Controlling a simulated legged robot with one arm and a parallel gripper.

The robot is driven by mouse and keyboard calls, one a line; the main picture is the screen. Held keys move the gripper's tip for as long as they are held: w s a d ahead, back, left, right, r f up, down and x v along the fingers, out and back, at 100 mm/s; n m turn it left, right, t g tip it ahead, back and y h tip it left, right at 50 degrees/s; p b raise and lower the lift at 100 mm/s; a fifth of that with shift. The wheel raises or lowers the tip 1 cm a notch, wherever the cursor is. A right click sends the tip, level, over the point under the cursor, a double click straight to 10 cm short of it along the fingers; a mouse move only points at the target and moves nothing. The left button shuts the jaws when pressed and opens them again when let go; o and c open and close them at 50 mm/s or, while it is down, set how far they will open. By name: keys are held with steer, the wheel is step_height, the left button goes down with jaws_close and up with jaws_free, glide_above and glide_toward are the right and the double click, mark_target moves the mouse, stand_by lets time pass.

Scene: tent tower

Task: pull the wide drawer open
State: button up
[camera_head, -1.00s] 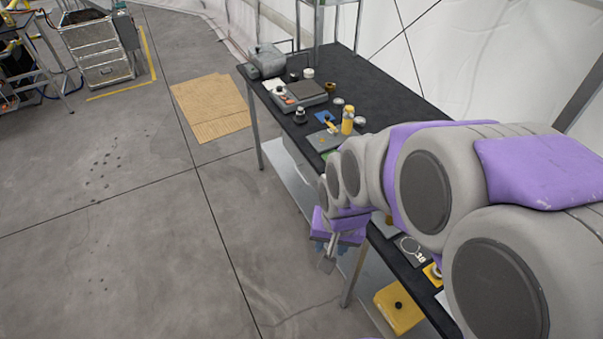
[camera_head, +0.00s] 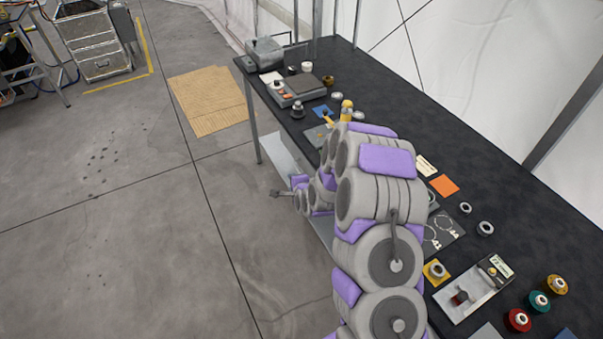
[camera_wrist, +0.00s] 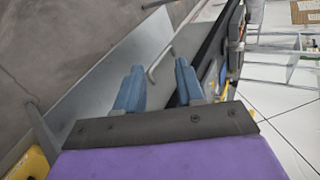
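The wide drawer cannot be made out clearly; my arm covers much of the workbench front in the head view. In the wrist view a thin grey bar (camera_wrist: 172,48) with a bent end, which looks like a pull handle, runs beside the dark bench edge. I cannot tell for sure that it belongs to the wide drawer. My gripper (camera_wrist: 159,88) has its blue fingers apart with nothing held between them. The bar's bent end appears between and beyond the fingertips, with no clear contact. In the head view my gripper (camera_head: 276,193) is left of the bench's front edge.
The black workbench (camera_head: 400,115) carries a scale-like device (camera_head: 298,90), a yellow bottle (camera_head: 346,110), spools (camera_head: 518,320) and small trays.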

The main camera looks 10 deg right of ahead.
steer(key=d+f+m+t+h, duration=0.2)
steer(key=d+f+m+t, duration=0.4)
steer(key=f, duration=0.4)
steer(key=shift+m+g, duration=0.7)
steer(key=shift+a+b+x, duration=0.25)
steer(key=shift+b+x, duration=0.15)
steer(key=shift+x, duration=2.45)
steer(key=shift+a+b+x, duration=0.25)
steer(key=shift+b+x, duration=0.15)
steer(key=shift+x, duration=2.5)
steer(key=shift+a+b+x, duration=0.25)
steer(key=shift+b+x, duration=0.15)
steer(key=shift+x, duration=2.45)
steer(key=shift+f, duration=0.1)
steer(key=c, duration=0.6)
steer(key=shift+s, duration=0.1)
jaws_close()
steer(key=shift+f, duration=0.1)
